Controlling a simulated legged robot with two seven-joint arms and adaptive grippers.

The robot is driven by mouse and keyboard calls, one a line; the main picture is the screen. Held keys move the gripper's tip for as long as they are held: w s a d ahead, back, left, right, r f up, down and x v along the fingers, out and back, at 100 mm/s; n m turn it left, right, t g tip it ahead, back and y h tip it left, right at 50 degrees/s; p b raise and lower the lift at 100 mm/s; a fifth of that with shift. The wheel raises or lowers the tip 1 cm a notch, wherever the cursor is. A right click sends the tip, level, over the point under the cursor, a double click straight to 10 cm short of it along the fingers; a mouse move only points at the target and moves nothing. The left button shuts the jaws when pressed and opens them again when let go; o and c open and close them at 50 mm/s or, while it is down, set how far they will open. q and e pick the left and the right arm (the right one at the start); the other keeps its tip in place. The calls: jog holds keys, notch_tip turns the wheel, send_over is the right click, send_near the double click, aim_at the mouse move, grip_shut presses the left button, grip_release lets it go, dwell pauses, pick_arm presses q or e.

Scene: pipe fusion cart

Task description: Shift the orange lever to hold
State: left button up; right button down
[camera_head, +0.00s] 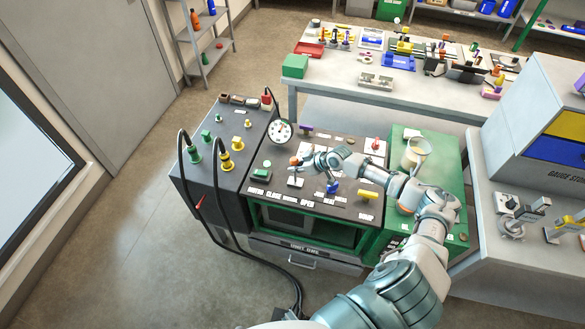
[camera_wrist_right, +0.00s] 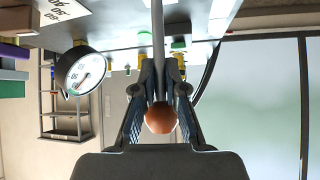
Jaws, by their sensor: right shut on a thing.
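The orange lever (camera_head: 294,161) has a round orange knob and stands on the dark top panel of the cart, left of the middle. In the right wrist view, its orange knob (camera_wrist_right: 161,119) sits between my fingers, with a grey shaft running away from it. My right gripper (camera_head: 299,163) is shut on the lever, reaching in from the right over the panel. The fingers hide part of the lever in the head view. Printed labels run along the panel's front edge, but I cannot read a hold mark. My left gripper is not in view.
A round dial gauge (camera_head: 281,131) stands just behind the lever. A green button (camera_head: 262,168), a blue handle (camera_head: 333,187) and a yellow handle (camera_head: 367,194) are nearby on the panel. Black hoses (camera_head: 189,170) loop down on the left. A beaker (camera_head: 416,152) stands on the green surface at right.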

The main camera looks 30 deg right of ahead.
jog(key=shift+w+a+r, duration=0.1)
jog(key=shift+w+r, duration=0.05)
jog(key=shift+r, duration=0.2)
jog(key=c, duration=1.3)
grip_release()
jog(key=shift+o, duration=0.5)
jog(key=shift+s+r, duration=0.1)
jog(key=shift+s, duration=0.1)
jog(key=shift+a, duration=0.1)
jog(key=shift+f, duration=0.2)
jog(key=shift+s+d, duration=0.1)
jog(key=shift+d, duration=0.15)
jog(key=v, duration=1.2)
jog(key=shift+a, duration=0.25)
